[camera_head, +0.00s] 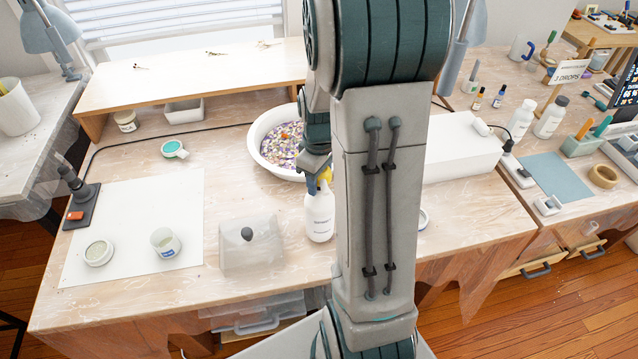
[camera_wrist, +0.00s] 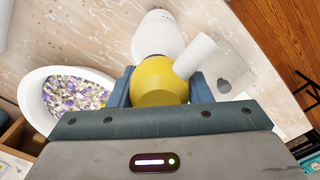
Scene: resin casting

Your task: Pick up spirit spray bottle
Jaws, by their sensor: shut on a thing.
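The spirit spray bottle (camera_head: 319,217) is white with a yellow spray head and stands upright on the wooden worktable in the head view, partly behind my arm. In the wrist view its yellow head (camera_wrist: 158,80) and white body (camera_wrist: 157,36) show in front of my gripper. My gripper (camera_wrist: 158,92) is shut on the yellow head, with one finger on each side. In the head view my gripper (camera_head: 320,175) comes down on the bottle from above. I cannot tell whether the bottle's base touches the table.
A white bowl of colourful bits (camera_head: 277,150) stands just behind the bottle. A clear cover with a dark knob (camera_head: 250,258) is to its left. A white sheet (camera_head: 135,215) holds a cup (camera_head: 165,243) and a round dish (camera_head: 98,253). A white box (camera_head: 462,148) is at right.

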